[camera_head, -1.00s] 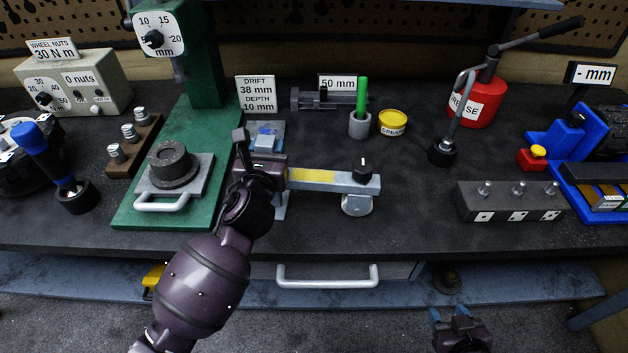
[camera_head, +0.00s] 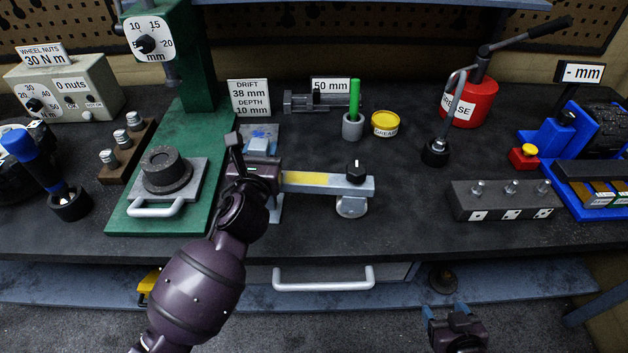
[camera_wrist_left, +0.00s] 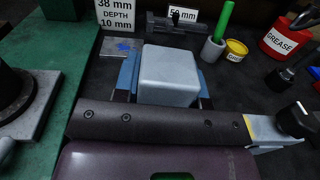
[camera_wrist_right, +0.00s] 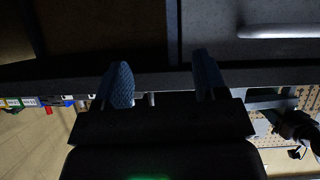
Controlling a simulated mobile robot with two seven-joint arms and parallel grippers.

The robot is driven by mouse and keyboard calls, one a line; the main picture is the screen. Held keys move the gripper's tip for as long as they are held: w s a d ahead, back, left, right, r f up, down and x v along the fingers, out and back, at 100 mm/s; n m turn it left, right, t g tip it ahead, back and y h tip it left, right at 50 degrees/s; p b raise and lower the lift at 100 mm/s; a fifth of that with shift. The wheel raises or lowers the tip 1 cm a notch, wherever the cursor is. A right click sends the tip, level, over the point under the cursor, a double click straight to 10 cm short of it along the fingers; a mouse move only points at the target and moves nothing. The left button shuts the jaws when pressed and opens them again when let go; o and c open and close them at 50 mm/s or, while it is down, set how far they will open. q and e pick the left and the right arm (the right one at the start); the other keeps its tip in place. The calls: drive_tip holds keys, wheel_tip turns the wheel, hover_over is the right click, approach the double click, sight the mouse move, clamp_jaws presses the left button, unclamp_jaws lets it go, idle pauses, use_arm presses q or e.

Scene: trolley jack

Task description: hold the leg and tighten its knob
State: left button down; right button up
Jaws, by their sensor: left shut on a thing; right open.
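The leg is a grey bar with a yellow band (camera_head: 310,180), lying left to right above the middle of the bench. Its black knob (camera_head: 355,168) stands on top near the bar's right end, with a rounded grey foot (camera_head: 352,206) below. My left gripper (camera_head: 262,148) is at the bar's left end, shut on a pale grey block-like part (camera_wrist_left: 168,76), seen between its blue fingers in the left wrist view. Whether this block is one piece with the bar is hidden. My right gripper (camera_head: 445,314) is open and empty, low in front of the bench; its blue fingers (camera_wrist_right: 160,84) show apart.
A green press (camera_head: 170,120) stands left of my left arm. A green marker in a grey cup (camera_head: 352,126) and a yellow grease tin (camera_head: 385,123) stand behind the knob. A dark stud block (camera_head: 505,200) lies right. The drawer handle (camera_head: 323,279) juts from the bench front.

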drive_tip(key=shift+o, duration=0.2)
drive_tip(key=w+a+r+n+t+y, duration=0.2)
drive_tip(key=w+a+r, duration=0.4)
drive_tip(key=r, duration=0.3)
drive_tip(key=shift+w+r+n+y, duration=0.15)
drive_tip(key=shift+w+n+y, duration=0.45)
drive_tip(key=shift+n, duration=0.5)
drive_tip(key=w+a+r+n+y, duration=0.1)
drive_tip(key=a+r+n+y, duration=0.7)
drive_tip(key=a+r+n, duration=0.5)
wheel_tip(320, 180, up, 7)
drive_tip(key=n+g+h, duration=0.4)
drive_tip(key=n+g, duration=0.4)
drive_tip(key=n, duration=0.5)
hover_over(357, 168)
drive_tip(key=w+a, duration=0.1)
drive_tip(key=shift+w+a, duration=0.1)
drive_tip(key=shift+w, duration=0.05)
wheel_tip(357, 168, up, 4)
drive_tip(key=s+d+n+g+h, duration=0.1)
drive_tip(key=n+g+h, duration=0.55)
drive_tip(key=n, duration=0.35)
drive_tip(key=shift+t+h, duration=0.25)
drive_tip(key=shift+t, duration=0.1)
wheel_tip(357, 168, down, 12)
drive_tip(key=shift+s+d+f, duration=0.1)
drive_tip(key=shift+s+d, duration=0.05)
